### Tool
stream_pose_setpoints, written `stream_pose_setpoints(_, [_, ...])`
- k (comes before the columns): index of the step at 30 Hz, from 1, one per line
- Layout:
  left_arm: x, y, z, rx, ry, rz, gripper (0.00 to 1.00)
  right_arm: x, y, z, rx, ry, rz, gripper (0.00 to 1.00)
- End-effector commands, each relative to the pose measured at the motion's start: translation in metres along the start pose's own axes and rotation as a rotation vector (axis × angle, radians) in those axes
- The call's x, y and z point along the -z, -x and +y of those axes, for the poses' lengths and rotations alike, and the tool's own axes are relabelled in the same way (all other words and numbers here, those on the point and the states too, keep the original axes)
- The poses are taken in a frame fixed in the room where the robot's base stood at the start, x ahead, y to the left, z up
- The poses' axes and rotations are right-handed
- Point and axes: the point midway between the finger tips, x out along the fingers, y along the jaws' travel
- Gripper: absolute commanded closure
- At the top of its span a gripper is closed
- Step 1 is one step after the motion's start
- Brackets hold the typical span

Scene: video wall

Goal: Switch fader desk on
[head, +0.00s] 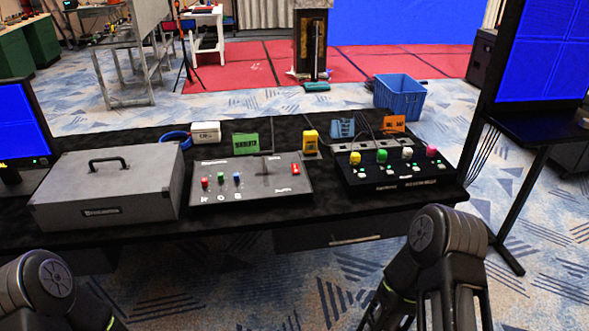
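Two control desks stand on the black table, and I cannot read the labels to tell which is the fader desk. The grey desk (262,190) has small red, green and blue knobs on its left. A red switch (296,169) is on its right, and its position is too small to tell. The black desk (395,184) has yellow, green, white and pink knobs and small lit green buttons. My arms show at the bottom left and bottom right, short of the table's front edge. Neither gripper is in view.
A grey case (108,190) with a black handle stands left on the black table (240,229). Small coloured signs, a white box (206,132) and a blue tape roll (175,139) sit behind the desks. Monitors flank the table. A blue crate (400,97) is on the floor behind.

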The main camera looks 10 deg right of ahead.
Motion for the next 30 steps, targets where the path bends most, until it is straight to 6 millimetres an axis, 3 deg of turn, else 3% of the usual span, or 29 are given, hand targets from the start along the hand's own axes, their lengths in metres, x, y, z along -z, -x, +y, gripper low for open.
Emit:
stream_pose_setpoints(2, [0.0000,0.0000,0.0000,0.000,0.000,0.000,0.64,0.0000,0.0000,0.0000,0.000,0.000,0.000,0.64])
stream_pose_setpoints(15, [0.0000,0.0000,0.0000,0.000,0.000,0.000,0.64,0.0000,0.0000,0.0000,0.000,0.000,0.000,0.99])
stream_pose_setpoints(30, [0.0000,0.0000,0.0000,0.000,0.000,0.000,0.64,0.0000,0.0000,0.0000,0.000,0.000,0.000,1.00])
